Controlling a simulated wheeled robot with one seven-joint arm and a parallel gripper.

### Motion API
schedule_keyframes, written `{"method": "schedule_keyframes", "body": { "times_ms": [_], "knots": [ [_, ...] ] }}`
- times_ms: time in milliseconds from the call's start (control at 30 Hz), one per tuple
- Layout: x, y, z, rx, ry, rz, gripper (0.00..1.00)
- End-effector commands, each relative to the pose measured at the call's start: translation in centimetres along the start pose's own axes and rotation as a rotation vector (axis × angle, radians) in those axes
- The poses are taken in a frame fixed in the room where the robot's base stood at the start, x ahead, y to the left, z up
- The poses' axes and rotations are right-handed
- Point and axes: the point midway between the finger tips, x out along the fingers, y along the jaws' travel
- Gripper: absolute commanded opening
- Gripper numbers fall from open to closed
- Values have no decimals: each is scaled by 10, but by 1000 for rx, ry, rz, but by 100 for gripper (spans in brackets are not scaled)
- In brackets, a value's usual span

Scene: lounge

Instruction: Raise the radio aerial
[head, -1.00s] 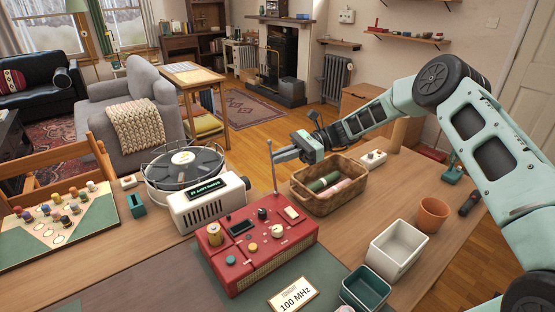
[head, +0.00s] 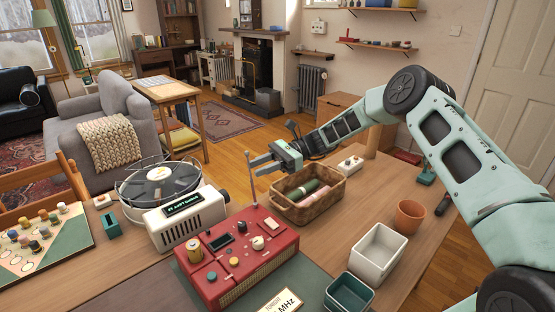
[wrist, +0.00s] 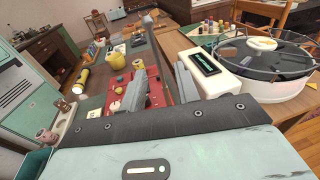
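The red radio (head: 237,262) stands on the table with knobs and a small dark display on top. Its thin grey aerial (head: 251,190) stands nearly upright from the back edge, with a small knob at its top. My gripper (head: 258,166) is level with the upper part of the aerial, its fingertips beside or around the rod. In the wrist view the aerial (wrist: 165,55) rises past the grey fingers, with a gap between them; the radio (wrist: 122,100) lies below. The fingers look apart. Whether either touches the rod cannot be told.
A wicker basket (head: 308,212) with rolled items stands beneath my gripper. A cream device (head: 186,219) with a lit display and a round turntable-like device (head: 160,184) stand left of the aerial. A white bin (head: 377,252), teal bin (head: 349,294) and terracotta pot (head: 410,215) stand right.

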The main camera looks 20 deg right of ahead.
Motion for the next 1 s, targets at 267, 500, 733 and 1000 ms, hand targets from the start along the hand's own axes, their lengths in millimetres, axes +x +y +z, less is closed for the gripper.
{"method": "schedule_keyframes", "body": {
  "times_ms": [267, 500, 733, 1000],
  "knots": [
    [-54, 0, -3, -2, 2, -6, 32],
    [-110, 0, -4, -2, 2, -5, 32],
    [-152, 0, -2, -1, 0, -3, 32],
    [-169, 0, -1, 1, 0, -1, 32]
  ]
}}
